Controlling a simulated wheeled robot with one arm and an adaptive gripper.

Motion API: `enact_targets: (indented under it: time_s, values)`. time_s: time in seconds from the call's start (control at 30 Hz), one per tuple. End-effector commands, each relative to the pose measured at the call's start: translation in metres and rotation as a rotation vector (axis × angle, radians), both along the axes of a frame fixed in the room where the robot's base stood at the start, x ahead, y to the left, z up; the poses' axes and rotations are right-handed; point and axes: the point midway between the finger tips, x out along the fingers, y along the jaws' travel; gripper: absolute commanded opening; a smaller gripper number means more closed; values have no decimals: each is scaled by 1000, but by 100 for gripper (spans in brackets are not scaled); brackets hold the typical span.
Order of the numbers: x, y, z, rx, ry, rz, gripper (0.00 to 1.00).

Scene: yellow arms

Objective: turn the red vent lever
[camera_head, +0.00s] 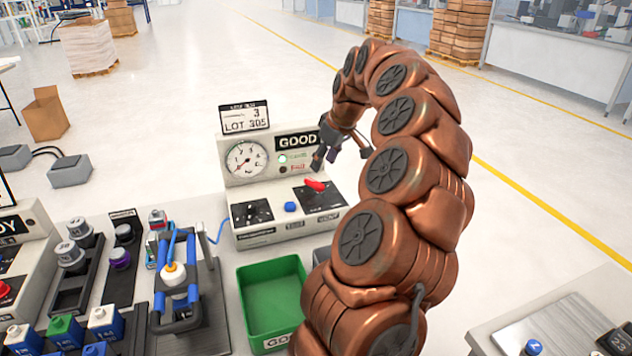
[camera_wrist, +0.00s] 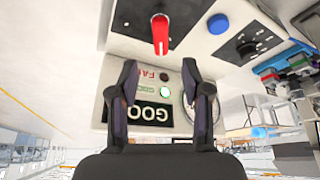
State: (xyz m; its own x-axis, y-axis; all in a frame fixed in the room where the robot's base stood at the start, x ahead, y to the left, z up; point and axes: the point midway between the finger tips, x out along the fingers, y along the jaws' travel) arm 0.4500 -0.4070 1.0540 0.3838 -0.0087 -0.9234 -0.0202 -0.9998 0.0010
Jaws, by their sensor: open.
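The red vent lever (camera_head: 314,184) sits on a black plate at the right of the white console's (camera_head: 285,222) sloped front. It also shows at the top of the wrist view (camera_wrist: 160,34), where the picture is upside down. My gripper (camera_head: 338,158) is above the console, close over the lever and apart from it. In the wrist view my gripper (camera_wrist: 163,72) has its two dark fingers spread wide with nothing between them. The lever appears beyond the fingertips, roughly centred between them.
The console carries a gauge (camera_head: 246,159), a GOOD sign (camera_head: 297,142), a blue button (camera_head: 290,207) and a black knob (camera_head: 252,212). A green bin (camera_head: 273,293) stands in front. A blue-handled fixture (camera_head: 175,285) stands to the left.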

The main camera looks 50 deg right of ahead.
Motion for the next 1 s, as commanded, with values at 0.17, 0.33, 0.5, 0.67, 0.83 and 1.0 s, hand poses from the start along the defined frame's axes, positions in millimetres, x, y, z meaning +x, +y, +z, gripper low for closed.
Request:
enact_targets:
  time_s: [0.17,0.33,0.5,0.67,0.83,1.0]
  values:
    - [3,0,-9,3,4,1,48]
    - [11,1,-27,4,3,2,48]
    - [21,0,-51,3,4,1,48]
    - [27,0,-68,4,5,2,48]
    - [30,0,-72,1,1,0,48]
    - [30,0,-72,1,1,0,45]
